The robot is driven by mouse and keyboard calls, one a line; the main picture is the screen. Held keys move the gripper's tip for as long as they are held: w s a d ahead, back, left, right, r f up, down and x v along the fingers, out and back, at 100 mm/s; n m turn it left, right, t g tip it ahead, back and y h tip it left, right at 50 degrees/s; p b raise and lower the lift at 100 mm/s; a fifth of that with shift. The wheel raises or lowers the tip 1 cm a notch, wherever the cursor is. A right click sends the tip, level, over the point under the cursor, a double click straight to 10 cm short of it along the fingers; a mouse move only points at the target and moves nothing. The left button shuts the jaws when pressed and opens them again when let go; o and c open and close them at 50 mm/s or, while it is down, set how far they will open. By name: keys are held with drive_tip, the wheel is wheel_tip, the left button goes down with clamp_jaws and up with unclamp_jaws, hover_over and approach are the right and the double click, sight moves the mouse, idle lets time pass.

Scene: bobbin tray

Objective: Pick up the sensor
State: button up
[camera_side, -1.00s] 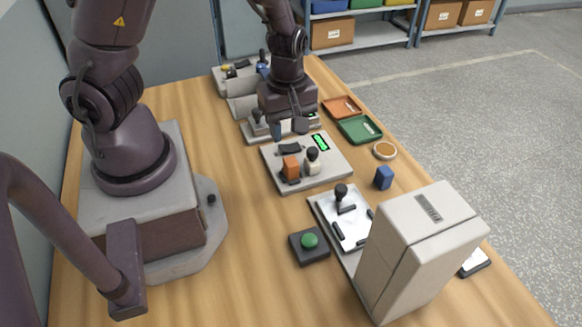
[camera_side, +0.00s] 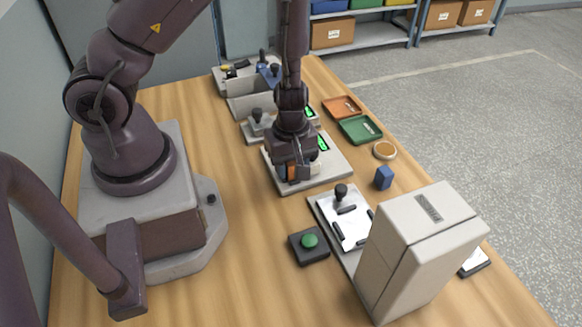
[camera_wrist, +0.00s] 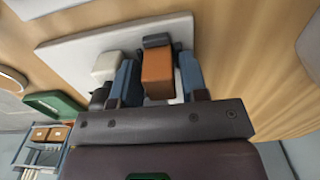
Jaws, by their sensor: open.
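The sensor appears to be the orange block (camera_wrist: 157,72), standing on a pale grey plate (camera_wrist: 75,52) in the wrist view. My gripper (camera_wrist: 159,80) is open, with one blue-grey finger on each side of the orange block. A narrow gap shows at the left finger; contact at the right finger is unclear. In the side view, my gripper (camera_side: 292,172) is low over the grey plate (camera_side: 333,178) and mostly hides the block.
A white block with a dark knob (camera_wrist: 106,68) stands close beside the left finger. The front-left table is clear.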

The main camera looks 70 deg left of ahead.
drive_tip(key=shift+c, duration=0.2)
clamp_jaws()
drive_tip(key=shift+r, duration=0.1)
